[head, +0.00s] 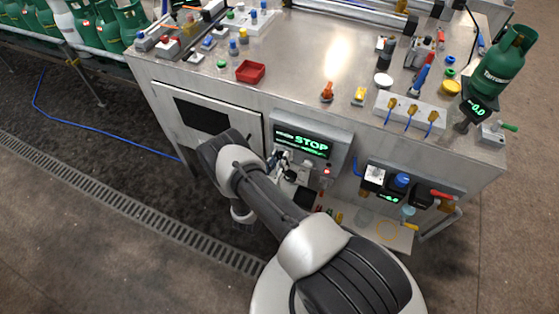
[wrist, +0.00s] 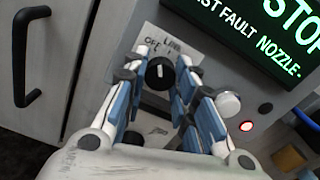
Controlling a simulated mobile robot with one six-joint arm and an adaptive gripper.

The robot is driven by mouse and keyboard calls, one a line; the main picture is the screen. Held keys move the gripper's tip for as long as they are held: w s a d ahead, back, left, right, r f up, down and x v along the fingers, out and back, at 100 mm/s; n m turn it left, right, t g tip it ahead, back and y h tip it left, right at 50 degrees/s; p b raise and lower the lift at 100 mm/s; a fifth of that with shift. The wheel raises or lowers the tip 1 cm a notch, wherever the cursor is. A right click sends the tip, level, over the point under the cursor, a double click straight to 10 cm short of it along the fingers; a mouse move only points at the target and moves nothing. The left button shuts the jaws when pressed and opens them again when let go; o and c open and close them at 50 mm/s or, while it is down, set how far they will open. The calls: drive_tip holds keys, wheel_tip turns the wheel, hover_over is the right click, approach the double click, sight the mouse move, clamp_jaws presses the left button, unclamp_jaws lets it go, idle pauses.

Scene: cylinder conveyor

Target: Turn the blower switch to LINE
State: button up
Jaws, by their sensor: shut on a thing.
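The blower switch is a black round knob (wrist: 160,72) with a white pointer line, on a pale plate with OFF and LINE lettering above it. The pointer looks roughly upright in the wrist view; I cannot tell exactly which label it meets. My gripper (wrist: 163,68) has its blue-padded fingers on either side of the knob and is shut on it. In the head view my gripper (head: 279,160) is at the panel left of and below the STOP display, and the knob is mostly hidden there.
The green display (head: 302,142) reads STOP; in the wrist view it shows a nozzle fault line. A black door handle (wrist: 22,55) is at the left. A bench top with loose items lies above.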

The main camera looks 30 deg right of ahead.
drive_tip(key=m, duration=0.5)
drive_tip(key=shift+m+b, duration=0.4)
idle(0.4)
drive_tip(key=o, duration=1.1)
drive_tip(key=shift+c, duration=0.2)
drive_tip(key=v, duration=1.2)
